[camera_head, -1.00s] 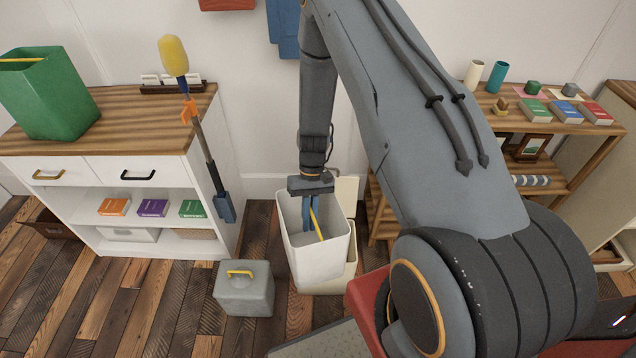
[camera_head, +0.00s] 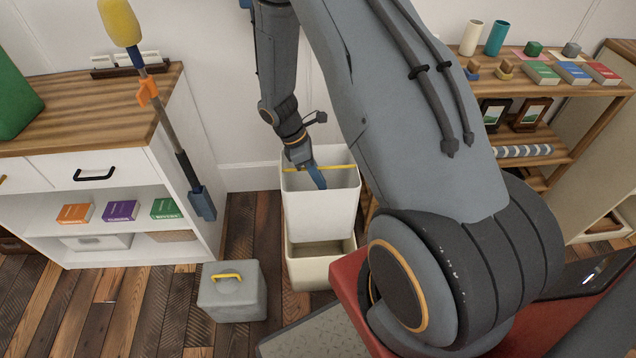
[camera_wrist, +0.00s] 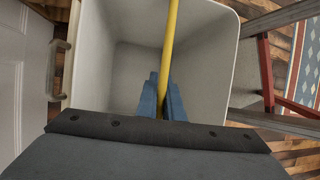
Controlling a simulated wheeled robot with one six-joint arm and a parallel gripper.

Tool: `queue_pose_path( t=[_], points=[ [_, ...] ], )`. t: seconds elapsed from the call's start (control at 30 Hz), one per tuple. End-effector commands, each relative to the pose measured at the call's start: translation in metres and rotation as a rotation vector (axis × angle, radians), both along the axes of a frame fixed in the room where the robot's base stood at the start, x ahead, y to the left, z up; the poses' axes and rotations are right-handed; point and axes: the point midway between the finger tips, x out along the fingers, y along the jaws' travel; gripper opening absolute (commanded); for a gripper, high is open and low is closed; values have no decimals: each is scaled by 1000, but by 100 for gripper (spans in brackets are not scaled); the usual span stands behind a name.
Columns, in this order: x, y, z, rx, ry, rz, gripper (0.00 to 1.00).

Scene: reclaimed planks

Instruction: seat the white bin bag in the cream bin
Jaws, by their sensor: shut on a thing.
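The white bin bag (camera_head: 318,210) is a stiff, open-topped box shape with a yellow bar (camera_head: 335,168) across its mouth. My gripper (camera_head: 319,180) has blue fingers reaching into the mouth and is shut on the yellow bar. The bag hangs upright over the cream bin (camera_head: 320,275), whose mouth shows just below the bag's lower edge. I cannot tell whether the bag's bottom has entered the bin. In the wrist view the bar runs between my fingers (camera_wrist: 162,92), with the bag's empty inside (camera_wrist: 125,70) around them.
A grey box (camera_head: 232,298) with a yellow handle stands on the floor left of the bin. A white cabinet (camera_head: 120,243) is further left, with a yellow-headed duster (camera_head: 122,22) at its side. A wooden shelf (camera_head: 545,80) with books and cups stands right.

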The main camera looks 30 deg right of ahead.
Motion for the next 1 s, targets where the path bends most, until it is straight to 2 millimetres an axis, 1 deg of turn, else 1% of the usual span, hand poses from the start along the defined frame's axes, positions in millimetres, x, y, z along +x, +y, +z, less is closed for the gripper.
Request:
queue_pose_path(
  t=[0.17, 1.0],
  points=[
    [0, 0, -9, 0, 1, 2, 0],
    [0, 0, -70, 0, 1, -3, 0]
  ],
)
